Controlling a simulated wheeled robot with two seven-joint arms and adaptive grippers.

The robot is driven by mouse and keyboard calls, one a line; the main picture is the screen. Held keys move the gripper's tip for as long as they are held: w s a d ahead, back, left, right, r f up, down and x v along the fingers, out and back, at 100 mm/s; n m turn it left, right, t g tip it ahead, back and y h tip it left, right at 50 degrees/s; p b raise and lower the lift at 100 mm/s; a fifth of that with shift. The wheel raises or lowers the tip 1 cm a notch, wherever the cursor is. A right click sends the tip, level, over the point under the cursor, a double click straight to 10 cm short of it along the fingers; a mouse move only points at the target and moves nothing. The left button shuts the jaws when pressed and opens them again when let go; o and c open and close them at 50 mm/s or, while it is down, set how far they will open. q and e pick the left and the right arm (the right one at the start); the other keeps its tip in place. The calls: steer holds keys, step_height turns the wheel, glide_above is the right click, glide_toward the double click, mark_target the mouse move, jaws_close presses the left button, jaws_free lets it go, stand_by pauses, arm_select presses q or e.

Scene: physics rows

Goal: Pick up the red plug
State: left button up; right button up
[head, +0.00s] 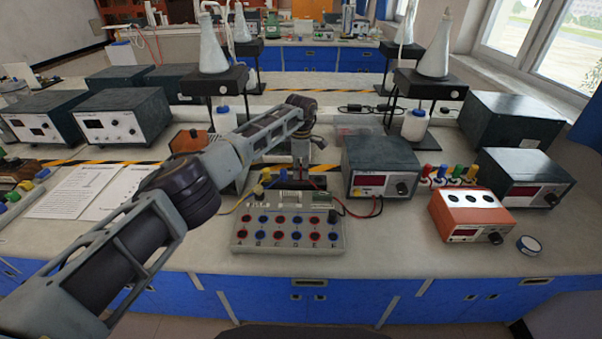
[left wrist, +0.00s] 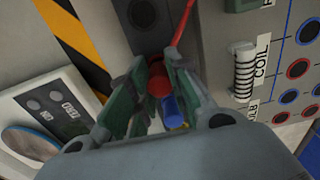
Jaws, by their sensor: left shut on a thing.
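My left gripper (head: 301,168) reaches down at the back of the grey panel with coloured sockets (head: 288,252). In the left wrist view, its two fingers (left wrist: 155,92) are closed around the red plug (left wrist: 158,84). A red wire (left wrist: 184,25) runs up from beside the plug. A blue plug (left wrist: 174,109) sits close beside it, partly between the fingers. In the head view the gripper hides the held plug. I cannot tell whether it is seated or lifted. My right gripper is not in view.
A meter box (head: 380,167) stands just right of my gripper. Coloured plugs (head: 441,178) stand upright behind an orange box (head: 467,215) at the right. Flask stands (head: 213,80) rise behind my arm. Papers lie at left; the bench front is fairly clear.

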mark_target(301, 168)
arm_select(q)
step_height(301, 168, up, 8)
steer(key=shift+r, duration=0.55)
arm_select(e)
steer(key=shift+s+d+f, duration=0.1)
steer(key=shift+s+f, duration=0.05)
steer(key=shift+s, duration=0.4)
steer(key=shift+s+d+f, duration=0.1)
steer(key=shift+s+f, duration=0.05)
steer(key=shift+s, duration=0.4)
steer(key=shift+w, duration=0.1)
